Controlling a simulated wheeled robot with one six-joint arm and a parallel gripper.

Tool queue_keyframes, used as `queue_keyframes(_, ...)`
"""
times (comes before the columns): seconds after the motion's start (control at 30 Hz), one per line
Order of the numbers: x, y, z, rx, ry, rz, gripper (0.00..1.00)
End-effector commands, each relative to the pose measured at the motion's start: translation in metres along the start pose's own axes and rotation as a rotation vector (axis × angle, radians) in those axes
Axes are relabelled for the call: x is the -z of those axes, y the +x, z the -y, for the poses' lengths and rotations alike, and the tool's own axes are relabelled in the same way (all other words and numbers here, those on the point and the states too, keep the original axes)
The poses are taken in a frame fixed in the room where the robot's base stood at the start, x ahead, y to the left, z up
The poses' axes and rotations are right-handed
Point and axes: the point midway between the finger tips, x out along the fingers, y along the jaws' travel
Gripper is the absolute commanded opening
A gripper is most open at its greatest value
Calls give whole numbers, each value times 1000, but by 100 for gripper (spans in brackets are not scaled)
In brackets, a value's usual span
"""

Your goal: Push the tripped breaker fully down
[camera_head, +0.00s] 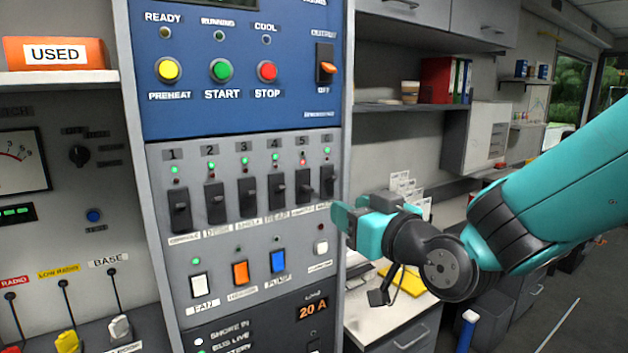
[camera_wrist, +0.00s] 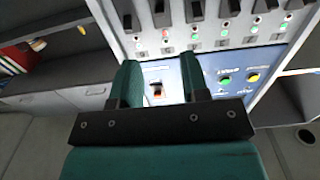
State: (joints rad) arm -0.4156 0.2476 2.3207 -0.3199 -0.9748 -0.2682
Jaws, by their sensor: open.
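A row of numbered black breakers runs across the grey panel in the head view. Breaker 5 (camera_head: 303,187) has a red lamp above it, while the other breakers show green lamps. In the wrist view, where the panel appears upside down, breaker 5 (camera_wrist: 161,14) is near the top edge, by a red lamp. Its exact lever position is hard to tell. My gripper (camera_head: 346,222) is open and empty, to the right of and below breaker 5, apart from it. In the wrist view, my two fingers (camera_wrist: 159,68) stand apart with the panel visible between them.
Breaker 6 (camera_head: 327,181) lies between breaker 5 and my gripper's side. White, orange (camera_head: 240,273) and blue (camera_head: 278,261) rocker switches sit below the row. A blue panel (camera_head: 230,60) with buttons is above. A desk (camera_head: 385,318) stands at right.

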Motion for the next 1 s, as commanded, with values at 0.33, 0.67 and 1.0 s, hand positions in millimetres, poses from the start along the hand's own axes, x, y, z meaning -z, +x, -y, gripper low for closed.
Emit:
queue_keyframes(0.33, 4, 78, 0, 1, 1, 3, 42)
queue_keyframes(0.67, 1, 113, 1, 1, 2, 1, 42)
queue_keyframes(1.0, 0, 115, 0, 1, 1, 1, 30)
